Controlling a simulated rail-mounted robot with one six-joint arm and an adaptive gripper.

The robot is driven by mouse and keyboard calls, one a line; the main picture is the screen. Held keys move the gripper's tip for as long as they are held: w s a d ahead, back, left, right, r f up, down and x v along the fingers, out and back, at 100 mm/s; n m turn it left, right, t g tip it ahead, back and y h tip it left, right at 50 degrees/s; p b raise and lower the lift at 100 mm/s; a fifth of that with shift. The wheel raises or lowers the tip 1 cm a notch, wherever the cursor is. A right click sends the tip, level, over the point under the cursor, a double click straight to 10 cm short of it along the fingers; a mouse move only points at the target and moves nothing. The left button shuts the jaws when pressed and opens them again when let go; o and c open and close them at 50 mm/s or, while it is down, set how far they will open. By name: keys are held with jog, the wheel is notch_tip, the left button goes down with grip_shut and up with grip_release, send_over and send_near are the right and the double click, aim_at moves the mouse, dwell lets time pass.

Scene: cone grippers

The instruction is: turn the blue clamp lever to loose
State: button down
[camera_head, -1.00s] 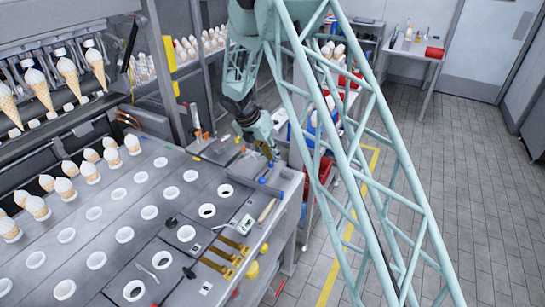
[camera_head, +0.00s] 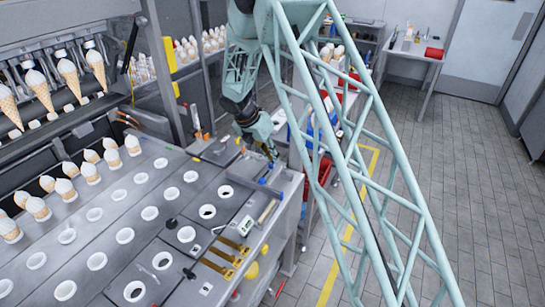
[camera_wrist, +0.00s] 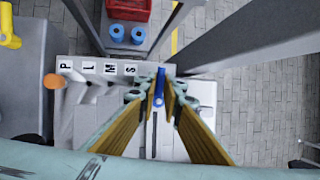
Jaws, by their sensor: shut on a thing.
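The blue clamp lever (camera_wrist: 160,86) stands between the tips of my gripper (camera_wrist: 161,100) in the wrist view. The long yellow-brown fingers are shut on it from both sides. The lever points along the middle of the picture, over a pale block with a dark slot. In the head view my gripper (camera_head: 271,152) reaches down to the far right corner of the grey machine bed.
In the wrist view a white label strip (camera_wrist: 98,67) with letters lies left of the fingertips. A red bin (camera_wrist: 128,9) and two blue rolls stand beyond. The machine bed (camera_head: 110,240) has rows of holes and several cones. Open tiled floor lies right.

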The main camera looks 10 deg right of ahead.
jog(key=m+p, duration=0.1)
jog(key=m+g+p, duration=0.1)
jog(key=m, duration=0.1)
jog(key=shift+s+d, duration=0.15)
jog(key=shift+d, duration=0.1)
jog(key=m, duration=0.1)
jog(key=m+g+p, duration=0.1)
jog(key=m, duration=0.1)
jog(key=m+g, duration=0.1)
jog(key=shift+s+d+m, duration=0.25)
jog(key=shift+s+m, duration=0.15)
jog(key=m, duration=0.1)
jog(key=m+g, duration=0.1)
jog(key=m, duration=0.1)
jog(key=shift+s+m+g+y+p, duration=0.3)
jog(key=shift+s+y+p, duration=0.05)
jog(key=shift+y, duration=0.05)
jog(key=m, duration=0.2)
jog(key=s+m+g+y, duration=0.1)
jog(key=m, duration=0.1)
jog(key=shift+m+y, duration=0.3)
jog(key=shift+m, duration=0.1)
jog(key=shift+a, duration=0.1)
jog(key=c, duration=3.1)
grip_release()
jog(key=shift+o, duration=0.2)
jog(key=shift+w+r, duration=0.1)
jog(key=shift+r, duration=0.05)
